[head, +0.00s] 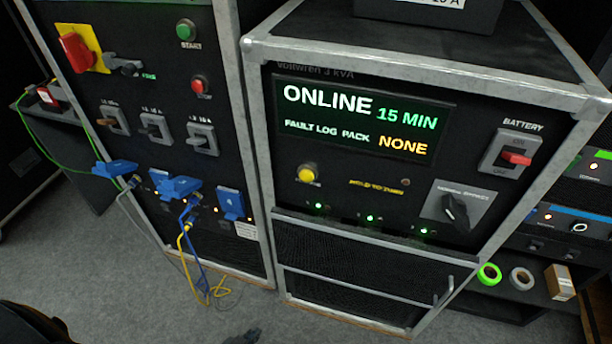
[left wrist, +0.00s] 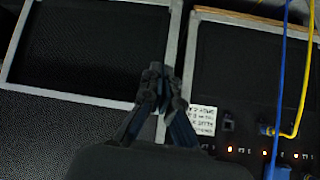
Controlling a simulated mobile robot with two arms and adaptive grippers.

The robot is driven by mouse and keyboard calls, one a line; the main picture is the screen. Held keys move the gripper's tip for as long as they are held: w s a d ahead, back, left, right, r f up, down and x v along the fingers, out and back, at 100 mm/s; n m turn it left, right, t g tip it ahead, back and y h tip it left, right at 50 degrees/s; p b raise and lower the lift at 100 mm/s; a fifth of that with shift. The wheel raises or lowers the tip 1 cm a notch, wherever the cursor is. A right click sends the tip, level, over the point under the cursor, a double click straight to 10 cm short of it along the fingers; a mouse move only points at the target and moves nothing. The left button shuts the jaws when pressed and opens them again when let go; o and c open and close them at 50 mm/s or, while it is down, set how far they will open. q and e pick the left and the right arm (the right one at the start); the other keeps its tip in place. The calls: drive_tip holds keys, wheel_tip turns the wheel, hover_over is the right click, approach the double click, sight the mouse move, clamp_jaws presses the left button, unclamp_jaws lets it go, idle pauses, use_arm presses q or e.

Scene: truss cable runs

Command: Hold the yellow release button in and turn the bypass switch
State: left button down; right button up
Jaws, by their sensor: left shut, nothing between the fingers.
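The yellow release button (head: 308,173) is on the UPS front panel, below the left part of the lit display, and nothing touches it. The bypass switch (head: 454,207) is a black rotary knob on a grey plate at the lower right of that panel, with no gripper on it. My left gripper (head: 241,337) shows only as a dark tip at the bottom edge of the head view, low and well apart from both. In the left wrist view the left gripper (left wrist: 154,72) has its fingers together and empty, in front of the cabinet frames. My right gripper is not in view.
The display (head: 362,122) reads ONLINE, 15 MIN, NONE. A red battery switch (head: 515,158) is at the panel's upper right. The left cabinet has blue sockets (head: 230,202) with hanging blue and yellow cables (head: 188,240). A shelf at right holds tape rolls (head: 489,274).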

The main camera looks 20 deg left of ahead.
use_arm(q)
drive_tip(key=w+r+t+h, duration=0.2)
drive_tip(key=w+r+t, duration=0.2)
drive_tip(key=w+r, duration=0.6)
drive_tip(key=m+t+h, duration=0.4)
drive_tip(key=t+h, duration=0.1)
drive_tip(key=h, duration=0.1)
approach(306, 176)
wheel_tip(306, 176, down, 9)
drive_tip(key=s+d, duration=0.1)
drive_tip(key=s, duration=0.1)
wheel_tip(306, 176, up, 10)
drive_tip(key=s+d+m+h, duration=0.2)
drive_tip(key=m+h, duration=0.1)
drive_tip(key=h, duration=0.2)
drive_tip(key=shift+d+m+t, duration=0.3)
drive_tip(key=shift+s, duration=0.1)
drive_tip(key=w, duration=0.8)
drive_tip(key=shift+w, duration=0.4)
drive_tip(key=shift+w, duration=0.4)
